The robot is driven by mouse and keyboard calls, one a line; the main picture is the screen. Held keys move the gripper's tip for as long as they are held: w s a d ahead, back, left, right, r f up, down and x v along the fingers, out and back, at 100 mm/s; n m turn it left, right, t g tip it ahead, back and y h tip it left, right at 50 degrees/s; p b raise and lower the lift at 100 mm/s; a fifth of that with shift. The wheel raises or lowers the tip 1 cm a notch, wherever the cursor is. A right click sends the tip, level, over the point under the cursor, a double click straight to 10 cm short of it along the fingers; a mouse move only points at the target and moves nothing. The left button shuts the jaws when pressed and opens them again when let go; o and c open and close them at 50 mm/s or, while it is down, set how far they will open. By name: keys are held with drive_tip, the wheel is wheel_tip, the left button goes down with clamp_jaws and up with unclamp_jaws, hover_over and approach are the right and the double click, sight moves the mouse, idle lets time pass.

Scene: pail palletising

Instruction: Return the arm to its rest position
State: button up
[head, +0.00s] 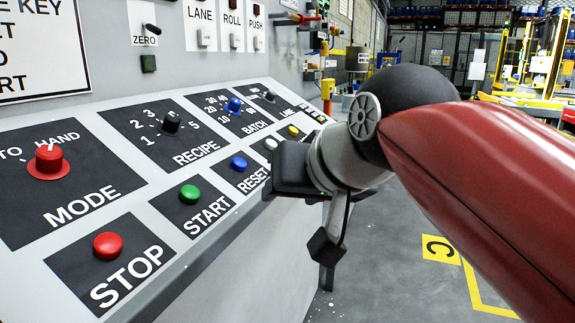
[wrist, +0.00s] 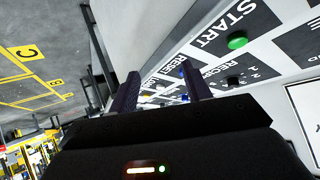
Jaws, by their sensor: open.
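My red arm (head: 480,180) reaches in from the right in the head view, bent at a dark round joint. My gripper (head: 283,172) is at the right front edge of the sloped control panel (head: 232,218), close to the RESET button (head: 239,164). In the wrist view its two dark fingers (wrist: 160,88) stand apart with nothing between them. The panel's labels and green START button (wrist: 237,40) show beyond them. I cannot tell whether the fingers touch the panel. The gripper hides part of the panel's lower right end.
The panel also carries a red STOP button (head: 108,245), a red MODE knob (head: 48,160) and a black RECIPE knob (head: 171,122). Grey floor with a yellow C marking (head: 440,250) lies to the right. Yellow-framed equipment (head: 540,65) and racks stand far back.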

drive_tip(key=s+d+f+g+h, duration=0.1)
drive_tip(key=s+d+f, duration=0.2)
drive_tip(key=f, duration=0.5)
drive_tip(key=s+d+f+m+g+h, duration=0.1)
drive_tip(key=s+d+f+h, duration=0.1)
drive_tip(key=d+f, duration=0.4)
drive_tip(key=s+d+f+m+g+h, duration=0.1)
drive_tip(key=s+d+f, duration=0.3)
drive_tip(key=f, duration=0.7)
drive_tip(key=shift+s+d+f+h, duration=0.25)
drive_tip(key=shift+d+h, duration=0.05)
drive_tip(key=shift+d, duration=0.4)
drive_tip(key=shift+r, duration=0.1)
